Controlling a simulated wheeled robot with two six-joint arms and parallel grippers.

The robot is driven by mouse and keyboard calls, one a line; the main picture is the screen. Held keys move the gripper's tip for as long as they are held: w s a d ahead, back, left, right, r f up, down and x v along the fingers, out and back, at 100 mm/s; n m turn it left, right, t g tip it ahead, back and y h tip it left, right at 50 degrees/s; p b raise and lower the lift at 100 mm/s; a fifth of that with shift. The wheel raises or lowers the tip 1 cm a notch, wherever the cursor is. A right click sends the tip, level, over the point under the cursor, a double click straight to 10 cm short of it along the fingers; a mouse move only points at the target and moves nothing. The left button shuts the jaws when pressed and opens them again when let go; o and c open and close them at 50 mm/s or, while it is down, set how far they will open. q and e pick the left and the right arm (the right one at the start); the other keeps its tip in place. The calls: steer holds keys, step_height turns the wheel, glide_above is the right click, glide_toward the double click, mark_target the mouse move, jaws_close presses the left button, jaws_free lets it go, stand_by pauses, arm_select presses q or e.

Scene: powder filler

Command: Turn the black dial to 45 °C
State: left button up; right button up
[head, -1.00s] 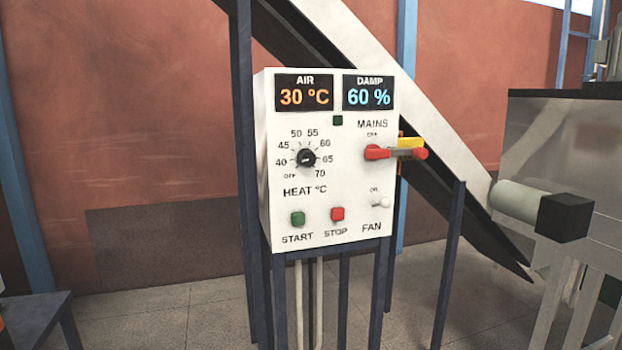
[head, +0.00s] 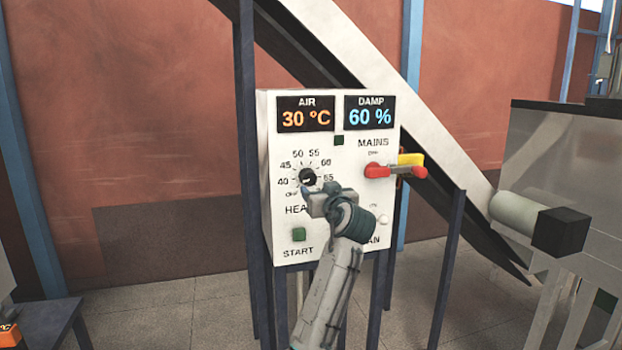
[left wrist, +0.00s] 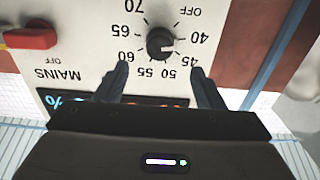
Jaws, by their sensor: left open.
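The black dial (head: 307,177) sits on the white control panel (head: 284,222), ringed by temperature numbers. In the left wrist view the dial (left wrist: 160,43) appears upside down, its pale mark pointing roughly toward the 40 to 45 side; the exact reading is too small to tell. My left gripper (head: 320,196) is in front of the panel just below the dial and covers part of the lettering there. In the left wrist view its open fingers (left wrist: 160,76) straddle the dial's line, apart from it, with nothing between them. My right gripper is not in view.
The air display (head: 306,115) reads 30 °C and the damp display (head: 369,114) 60 %. The red mains handle (head: 378,171) juts out right of the dial. The green start button (head: 299,234) shows below; my arm hides the stop button.

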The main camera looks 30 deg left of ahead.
mark_target(310, 180)
arm_select(q)
steer(key=p+x, duration=0.3)
steer(key=x, duration=0.4)
steer(key=shift+w+a+r, duration=0.15)
steer(key=shift+w+a, duration=0.1)
steer(key=shift+w+a+f+p, duration=0.25)
steer(key=shift+w+a+p, duration=0.1)
steer(key=shift+w+a, duration=0.15)
steer(key=c, duration=1)
steer(key=shift+o, duration=0.2)
steer(key=shift+s+m, duration=0.1)
steer(key=shift+m, duration=0.2)
steer(key=m, duration=0.3)
steer(key=shift+r+m, duration=0.1)
steer(key=shift+m, duration=2.2)
